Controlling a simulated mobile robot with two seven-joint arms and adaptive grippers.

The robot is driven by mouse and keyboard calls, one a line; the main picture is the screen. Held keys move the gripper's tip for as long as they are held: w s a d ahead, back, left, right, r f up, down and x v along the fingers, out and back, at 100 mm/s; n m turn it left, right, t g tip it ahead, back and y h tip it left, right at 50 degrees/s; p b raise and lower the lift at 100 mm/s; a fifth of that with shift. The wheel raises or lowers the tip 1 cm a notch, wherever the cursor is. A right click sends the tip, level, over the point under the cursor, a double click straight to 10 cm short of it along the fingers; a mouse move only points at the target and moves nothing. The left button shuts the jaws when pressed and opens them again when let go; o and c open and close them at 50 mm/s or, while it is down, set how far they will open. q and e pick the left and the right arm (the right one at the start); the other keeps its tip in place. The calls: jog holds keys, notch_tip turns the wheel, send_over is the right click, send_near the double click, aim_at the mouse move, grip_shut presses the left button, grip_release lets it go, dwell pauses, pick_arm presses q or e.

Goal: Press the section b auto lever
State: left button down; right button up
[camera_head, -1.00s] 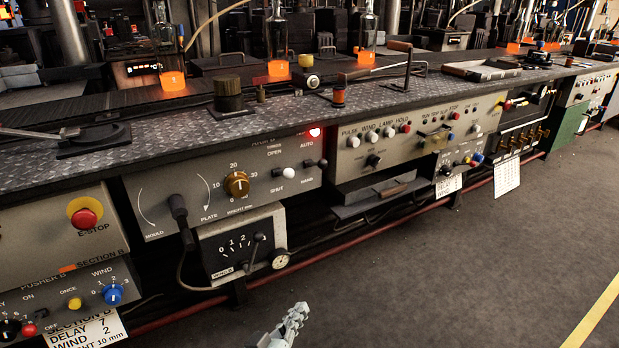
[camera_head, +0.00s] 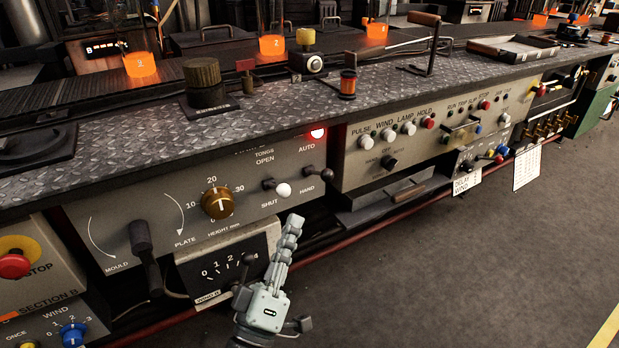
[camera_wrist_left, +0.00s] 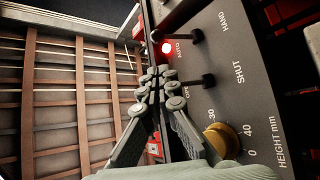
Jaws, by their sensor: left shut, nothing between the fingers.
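The auto lever is a short dark lever (camera_head: 318,174) between the AUTO and HAND labels on the grey panel (camera_head: 150,205). In the left wrist view this lever (camera_wrist_left: 188,37) stands out from the panel beside a lit red lamp (camera_wrist_left: 167,47). A second lever (camera_head: 275,186) with a pale knob sits to its left between OPEN and SHUT. My left gripper (camera_head: 295,220) is shut and empty, below and left of the auto lever in the head view. In the wrist view its closed fingertips (camera_wrist_left: 160,75) are apart from the auto lever. My right gripper is not in view.
A brass height knob (camera_head: 217,203) and a black-handled lever (camera_head: 142,240) are on the same panel. A small gauge box (camera_head: 225,265) stands below it. The patterned metal ledge (camera_head: 130,150) overhangs the panel. The floor at right is clear.

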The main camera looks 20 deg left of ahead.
pick_arm(q)
jog(key=p+x, duration=0.1)
jog(key=x, duration=0.9)
jog(key=shift+p, duration=0.35)
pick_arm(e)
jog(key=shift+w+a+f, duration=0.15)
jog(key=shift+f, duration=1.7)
pick_arm(q)
jog(key=shift+f, duration=0.15)
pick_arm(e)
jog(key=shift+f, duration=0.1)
